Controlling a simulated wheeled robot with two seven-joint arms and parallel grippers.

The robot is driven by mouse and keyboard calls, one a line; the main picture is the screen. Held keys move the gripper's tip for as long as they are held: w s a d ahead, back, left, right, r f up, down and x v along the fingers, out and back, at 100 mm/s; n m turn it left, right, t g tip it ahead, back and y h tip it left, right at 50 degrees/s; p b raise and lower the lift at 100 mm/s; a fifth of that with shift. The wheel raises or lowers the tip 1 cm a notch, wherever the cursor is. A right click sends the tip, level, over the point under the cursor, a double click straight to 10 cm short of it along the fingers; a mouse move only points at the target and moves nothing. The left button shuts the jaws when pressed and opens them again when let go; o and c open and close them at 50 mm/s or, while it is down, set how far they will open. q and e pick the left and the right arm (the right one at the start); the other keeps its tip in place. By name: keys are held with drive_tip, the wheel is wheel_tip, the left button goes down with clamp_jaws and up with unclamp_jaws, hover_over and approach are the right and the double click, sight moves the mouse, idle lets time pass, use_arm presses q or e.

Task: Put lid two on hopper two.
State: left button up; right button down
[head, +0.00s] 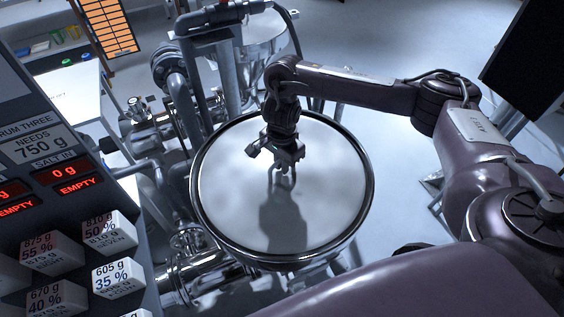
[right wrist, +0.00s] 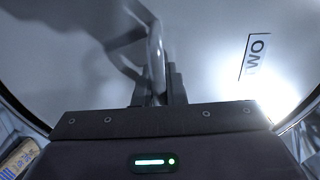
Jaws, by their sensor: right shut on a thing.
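Lid two (head: 330,190) is a wide, round, pale disc with a dark, shiny rim in the middle of the head view. Its label "TWO" (right wrist: 256,54) shows in the right wrist view. My right gripper (head: 284,165) is above the lid's middle, shut on its upright loop handle (right wrist: 156,48). The lid hides most of what is below it. Metal parts show under its lower edge, but I cannot tell whether it touches a hopper rim. My left gripper is not in view.
A shiny metal hopper (head: 262,42) stands behind the lid, with pipes and valves (head: 180,100) to the left. A dark panel (head: 75,150) with red displays and several labelled white blocks (head: 118,277) fills the left. Open floor (head: 400,160) lies to the right.

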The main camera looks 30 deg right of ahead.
drive_tip(key=shift+f+b, duration=0.25)
drive_tip(key=shift+b, duration=0.05)
drive_tip(key=c, duration=1.4)
unclamp_jaws()
drive_tip(key=shift+r+p, duration=0.7)
drive_tip(key=shift+r, duration=3.2)
